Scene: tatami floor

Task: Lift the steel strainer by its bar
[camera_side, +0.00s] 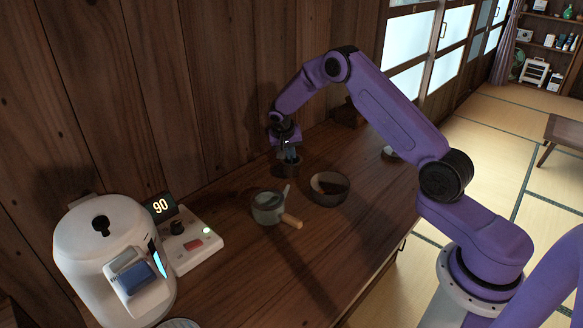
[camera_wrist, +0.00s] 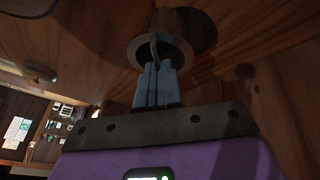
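The steel strainer (camera_side: 290,170) shows in the side view as a small dark round vessel near the wall, directly below my gripper (camera_side: 290,153). In the wrist view the strainer's round rim (camera_wrist: 183,54) is just beyond my fingertips, and its thin curved bar (camera_wrist: 154,44) runs down to between the blue fingers. In that view my gripper (camera_wrist: 156,68) has its fingers close together, apparently shut on the bar. The fingers hide the bar's lower end. I cannot tell whether the strainer touches the surface below it.
A grey pot with a wooden handle (camera_side: 268,207) and a dark bowl (camera_side: 329,189) stand in front of the strainer on the wooden counter (camera_side: 235,275). A white machine (camera_side: 105,235) and a control box reading 90 (camera_side: 192,248) are at left. The wooden wall (camera_side: 190,90) is close behind.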

